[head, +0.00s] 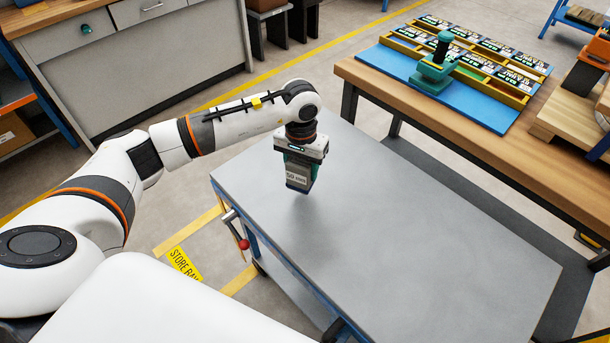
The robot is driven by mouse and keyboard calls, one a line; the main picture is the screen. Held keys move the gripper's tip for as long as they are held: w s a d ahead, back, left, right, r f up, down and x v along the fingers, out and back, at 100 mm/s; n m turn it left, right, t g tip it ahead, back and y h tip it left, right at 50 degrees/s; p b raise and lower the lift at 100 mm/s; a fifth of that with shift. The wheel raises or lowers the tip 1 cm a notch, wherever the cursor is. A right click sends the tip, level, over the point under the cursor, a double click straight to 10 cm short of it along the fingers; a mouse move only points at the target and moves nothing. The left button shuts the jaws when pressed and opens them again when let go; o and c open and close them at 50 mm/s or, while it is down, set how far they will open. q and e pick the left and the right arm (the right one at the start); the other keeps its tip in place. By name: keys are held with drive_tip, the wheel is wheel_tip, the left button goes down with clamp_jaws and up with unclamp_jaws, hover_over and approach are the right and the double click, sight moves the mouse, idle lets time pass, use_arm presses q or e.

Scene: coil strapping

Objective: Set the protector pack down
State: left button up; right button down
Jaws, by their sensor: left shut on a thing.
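My left gripper (300,159) points down over the grey top of the cart (400,240), near its far left part. It is shut on the protector pack (298,178), a small dark block with a pale printed label facing me. The pack hangs roughly upright beneath the gripper, with a soft shadow on the grey top below it. It looks close above the surface; I cannot tell for sure whether its lower edge touches. The gripper's fingers are largely hidden against the pack. My right gripper is not in view.
The grey top is otherwise bare. A wooden bench (390,82) behind it holds a blue mat (388,62), a yellow-edged sectioned tray (515,102) and a green tool (437,70). A red-knobbed lever (243,244) sits at the cart's left side.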

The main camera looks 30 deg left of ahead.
sight(301, 179)
use_arm(q)
wheel_tip(301, 179, down, 4)
drive_tip(key=shift+r+p, duration=0.2)
drive_tip(key=shift+p, duration=0.1)
drive_tip(key=shift+f, duration=0.2)
drive_tip(key=o, duration=0.7)
drive_tip(key=shift+f+b, duration=0.15)
drive_tip(key=shift+b, duration=0.15)
drive_tip(key=shift+c, duration=0.2)
drive_tip(key=o, duration=0.4)
drive_tip(key=shift+o, duration=0.2)
